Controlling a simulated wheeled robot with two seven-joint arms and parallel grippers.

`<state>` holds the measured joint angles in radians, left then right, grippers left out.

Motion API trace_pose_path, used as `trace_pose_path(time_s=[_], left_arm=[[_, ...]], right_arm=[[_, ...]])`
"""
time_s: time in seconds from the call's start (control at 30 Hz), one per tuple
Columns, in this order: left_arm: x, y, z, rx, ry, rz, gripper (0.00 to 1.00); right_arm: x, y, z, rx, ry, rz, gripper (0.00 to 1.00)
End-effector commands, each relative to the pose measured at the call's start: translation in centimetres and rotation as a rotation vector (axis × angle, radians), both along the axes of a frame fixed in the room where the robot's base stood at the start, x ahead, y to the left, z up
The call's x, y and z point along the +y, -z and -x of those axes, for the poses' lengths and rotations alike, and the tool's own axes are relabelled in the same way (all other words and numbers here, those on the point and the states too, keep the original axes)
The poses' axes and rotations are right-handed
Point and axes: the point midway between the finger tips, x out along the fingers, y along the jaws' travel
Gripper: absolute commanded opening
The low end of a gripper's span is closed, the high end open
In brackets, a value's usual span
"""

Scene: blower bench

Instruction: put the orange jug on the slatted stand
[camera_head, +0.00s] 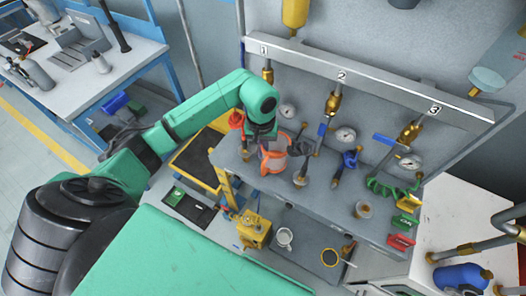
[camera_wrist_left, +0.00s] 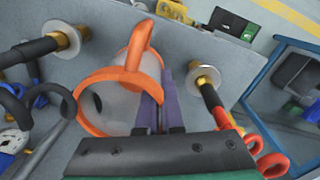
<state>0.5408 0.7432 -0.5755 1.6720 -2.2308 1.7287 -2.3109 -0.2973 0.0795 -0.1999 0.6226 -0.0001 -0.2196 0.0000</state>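The orange jug (camera_head: 273,155) is at the left end of the grey bench shelf, below my left gripper (camera_head: 262,132) in the head view. In the left wrist view the jug (camera_wrist_left: 103,103) shows its orange rim, orange handle and pale inside. The fingers of my left gripper (camera_wrist_left: 158,103) are close together, with the jug's rim between them. Whether the jug's base touches the shelf is hidden. A grey slatted piece (camera_head: 70,58), which looks like the slatted stand, is on the white table at the upper left. My right gripper is not in view.
The grey bench (camera_head: 325,205) carries brass valves, gauges and clamps close to the jug. A numbered rail (camera_head: 375,84) runs above them. On the white table (camera_head: 75,92), a grey bottle (camera_head: 37,72) and a small cup (camera_head: 100,63) stand near the slatted piece.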

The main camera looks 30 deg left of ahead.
Motion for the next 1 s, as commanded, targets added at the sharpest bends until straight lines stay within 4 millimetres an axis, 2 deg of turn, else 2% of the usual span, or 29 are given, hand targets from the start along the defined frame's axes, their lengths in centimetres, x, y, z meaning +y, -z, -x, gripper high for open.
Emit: trace_pose_path(time_s=[0.1, 0.43, 0.5, 0.53, 0.8, 0.9, 1.0], left_arm=[[0.0, 1.5, 0.1, 0.002, 0.0, 0.002, 0.0], [0.0, 2.1, 0.0, -0.001, 0.001, 0.0, 0.0], [0.0, 1.9, 0.0, -0.001, 0.001, 0.0, 0.3], [0.0, 1.9, 0.0, 0.0, 0.001, 0.0, 0.33], [0.0, 1.8, 0.0, 0.0, 0.001, 0.0, 0.33], [0.0, 1.3, 0.0, 0.001, 0.0, 0.001, 0.33], [0.0, 0.4, -0.1, -0.004, 0.001, 0.001, 0.33]], right_arm=[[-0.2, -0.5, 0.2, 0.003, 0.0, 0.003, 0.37], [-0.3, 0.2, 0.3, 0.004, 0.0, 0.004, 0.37], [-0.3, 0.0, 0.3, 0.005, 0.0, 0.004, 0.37], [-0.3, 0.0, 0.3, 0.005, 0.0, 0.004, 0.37], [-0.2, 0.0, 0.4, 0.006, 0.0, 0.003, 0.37], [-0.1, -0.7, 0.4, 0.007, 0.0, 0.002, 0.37], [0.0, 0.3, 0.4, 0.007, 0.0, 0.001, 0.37]])
